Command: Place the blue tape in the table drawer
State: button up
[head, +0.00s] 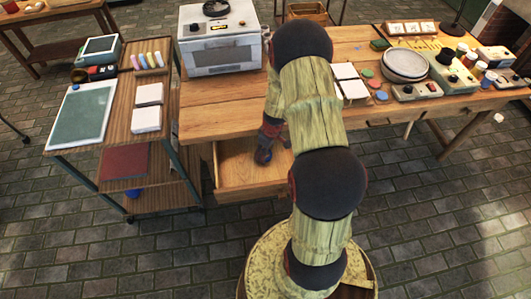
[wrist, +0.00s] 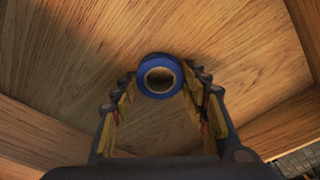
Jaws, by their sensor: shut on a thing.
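The blue tape (wrist: 160,58) is a small blue roll with a pale core. In the wrist view it sits between the fingertips of my gripper (wrist: 161,78), which is shut on it. The table drawer (head: 236,172) is pulled open at the left of the wooden table in the head view. My gripper (head: 264,154) is down inside the open drawer, over its bare wooden floor (wrist: 60,65). The drawer walls show around it in the wrist view. Whether the tape touches the floor I cannot tell. In the head view my arm hides part of the drawer's right side.
A wooden cart (head: 100,160) stands just left of the drawer, with white boxes and a framed panel on top. A white oven (head: 220,40) stands on the table (head: 225,100) above the drawer. Plates (head: 405,63) and jars are at the right. The drawer looks otherwise empty.

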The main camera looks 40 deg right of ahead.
jog(key=shift+f, duration=0.2)
jog(key=o, duration=1)
jog(key=shift+r, duration=0.15)
notch_tip(320, 180, up, 12)
jog(key=s+p, duration=0.2)
jog(key=p, duration=0.2)
notch_tip(320, 180, up, 15)
jog(key=t, duration=0.1)
send_over(269, 156)
jog(key=w+a, duration=0.2)
jog(key=a, duration=0.6)
jog(key=s+a+r, duration=0.2)
jog(key=a+r, duration=0.5)
jog(key=r, duration=0.2)
jog(key=s+a+r+m+t, duration=0.1)
jog(key=s+a+r, duration=0.4)
jog(key=s+r, duration=0.1)
jog(key=s+a+r+m+t, duration=0.1)
jog(key=s+a+r, duration=0.4)
jog(key=s, duration=0.4)
jog(key=shift+s+a+r+m+t, duration=0.2)
jog(key=shift+a+r+m+t, duration=0.1)
jog(key=shift+r+t, duration=0.1)
